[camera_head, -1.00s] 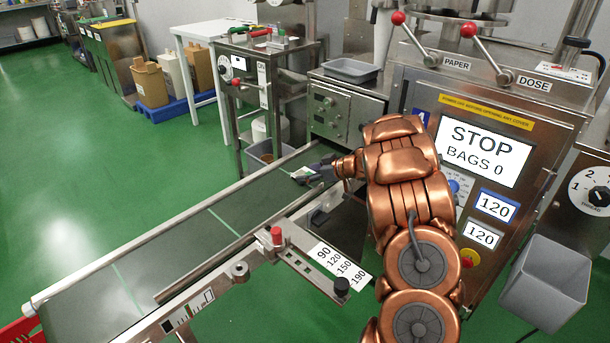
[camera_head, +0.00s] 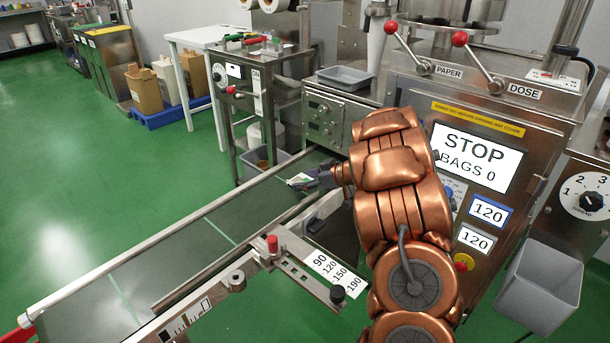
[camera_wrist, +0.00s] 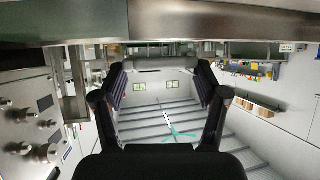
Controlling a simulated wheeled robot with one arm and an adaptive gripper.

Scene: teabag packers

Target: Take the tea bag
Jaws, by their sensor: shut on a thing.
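A small pale tea bag (camera_head: 299,180) with a green patch shows at the tip of my gripper (camera_head: 318,178), over the far end of the dark green conveyor belt (camera_head: 190,248). My gripper is shut on the tea bag, reaching across the belt from the right. Whether the tea bag touches the belt is hard to tell. In the wrist view the two dark fingers of my gripper (camera_wrist: 162,68) stand on either side, with a thin greyish strip between their tips; I cannot tell whether that strip is the tea bag.
The packing machine (camera_head: 440,240) with a STOP, BAGS 0 screen stands on the right, with a grey bin (camera_head: 540,285) beside it. A guide bracket (camera_head: 300,268) with a red knob borders the belt. A control box (camera_head: 328,118) stands behind my gripper. Green floor is clear at left.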

